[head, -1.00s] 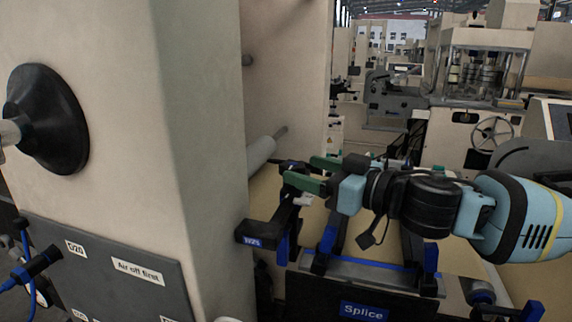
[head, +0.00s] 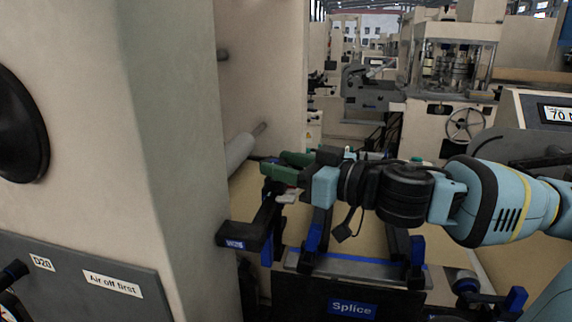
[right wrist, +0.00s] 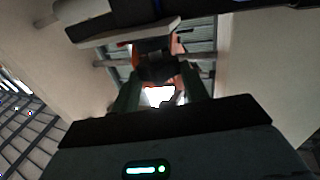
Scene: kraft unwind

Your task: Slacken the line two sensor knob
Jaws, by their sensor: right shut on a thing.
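My right gripper (head: 272,166) reaches in from the right in the head view, its green fingers over the black bracket arm with a blue label (head: 236,243). In the right wrist view the green fingers (right wrist: 160,78) are shut on a small dark knob (right wrist: 158,67), which I take for the sensor knob. An orange part lies just beyond it. In the head view the fingers mostly hide the knob, and I cannot read a line number on it. My left gripper is not in view.
A beige machine column (head: 180,130) stands close on the left, with a black disc (head: 18,125) on its face. A roller (head: 240,152) juts out behind the gripper. The dark splice table (head: 350,272) with blue-tipped brackets lies below my right arm.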

